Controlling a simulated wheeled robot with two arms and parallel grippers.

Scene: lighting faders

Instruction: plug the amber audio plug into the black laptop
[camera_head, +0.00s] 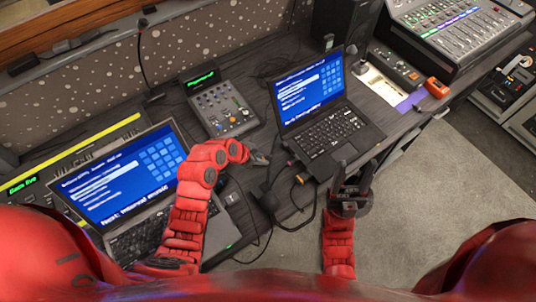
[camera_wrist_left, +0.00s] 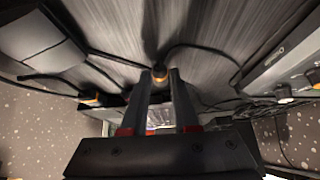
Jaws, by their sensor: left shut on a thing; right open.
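The black laptop (camera_head: 330,135) stands open on the dark desk, right of centre in the head view, screen lit. My left gripper (camera_head: 262,159) is to its left, low over the desk. In the left wrist view its fingers (camera_wrist_left: 160,100) are shut on the amber plug (camera_wrist_left: 159,74), with a dark cable by it. In the head view the plug is too small to make out at the fingertips. The plug is apart from the laptop in the head view. My right gripper (camera_head: 354,176) is open and empty, in front of the laptop's near edge.
Another orange piece (camera_head: 300,178) lies near the laptop's left front corner, with loose black cables around it. A grey laptop (camera_head: 130,190) is at left. A small mixer (camera_head: 223,108) stands behind my left gripper. A large console (camera_head: 450,35) is at upper right.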

